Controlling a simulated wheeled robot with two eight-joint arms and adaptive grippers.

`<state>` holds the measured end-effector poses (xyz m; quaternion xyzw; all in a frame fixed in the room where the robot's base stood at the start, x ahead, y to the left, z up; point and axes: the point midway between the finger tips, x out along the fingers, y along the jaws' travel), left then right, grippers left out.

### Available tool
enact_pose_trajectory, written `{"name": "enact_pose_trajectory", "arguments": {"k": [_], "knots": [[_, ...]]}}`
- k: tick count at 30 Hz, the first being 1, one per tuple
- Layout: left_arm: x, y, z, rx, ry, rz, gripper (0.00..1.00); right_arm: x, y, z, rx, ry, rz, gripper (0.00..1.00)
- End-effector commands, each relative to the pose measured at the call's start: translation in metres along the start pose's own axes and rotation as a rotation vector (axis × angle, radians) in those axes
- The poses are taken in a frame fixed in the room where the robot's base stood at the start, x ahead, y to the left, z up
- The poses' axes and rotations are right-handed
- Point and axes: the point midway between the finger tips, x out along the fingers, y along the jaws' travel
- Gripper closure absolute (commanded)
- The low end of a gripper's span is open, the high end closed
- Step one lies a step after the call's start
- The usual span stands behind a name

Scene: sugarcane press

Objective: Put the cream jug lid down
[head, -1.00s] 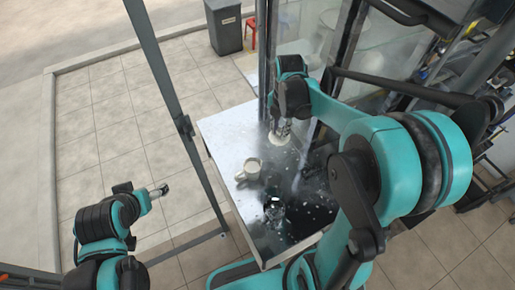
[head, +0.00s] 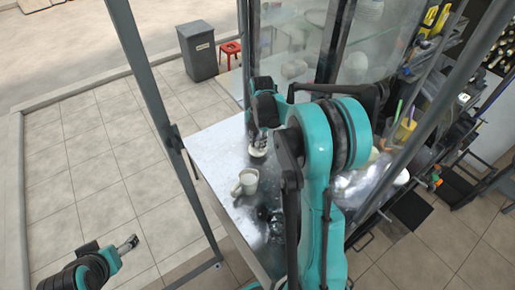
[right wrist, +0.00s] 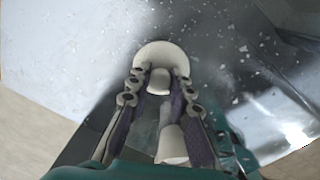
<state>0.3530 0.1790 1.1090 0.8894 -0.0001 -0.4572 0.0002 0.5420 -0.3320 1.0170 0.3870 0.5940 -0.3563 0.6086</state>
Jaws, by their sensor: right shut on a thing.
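My right gripper (head: 259,143) is shut on the cream jug lid, a round off-white disc (head: 258,153) with a knob. In the right wrist view the lid (right wrist: 160,52) sits at the fingertips, its knob between the two fingers (right wrist: 158,86). The cream-coloured jug (head: 246,183) stands upright on the metal counter (head: 217,150), nearer the camera than the lid and apart from it. I cannot tell whether the lid touches the counter. My left gripper (head: 129,243) is empty over the floor at lower left; its jaw opening is unclear.
A clear glass item (head: 275,222) stands on the counter near the jug, partly hidden by my right arm. A grey frame post (head: 150,100) rises at the counter's left edge. Glass panels stand behind. The counter's left part is clear.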

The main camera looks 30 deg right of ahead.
Motion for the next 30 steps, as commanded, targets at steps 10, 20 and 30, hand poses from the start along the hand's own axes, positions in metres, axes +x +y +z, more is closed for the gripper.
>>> {"name": "enact_pose_trajectory", "arguments": {"k": [10, 20, 30], "knots": [[0.005, 0.0, 0.004, 0.0, 0.0, 0.0, 0.22, 0.023, -0.001, 0.0, 0.0, 0.0, 0.0, 1.0], [0.007, 0.0, 0.005, 0.0, 0.0, 0.0, 0.22, 0.026, -0.001, 0.0, 0.0, 0.0, 0.0, 0.59], [0.003, 0.0, 0.002, 0.0, 0.0, 0.0, 0.22, 0.019, -0.001, 0.0, 0.0, 0.0, 0.0, 0.59]]}}
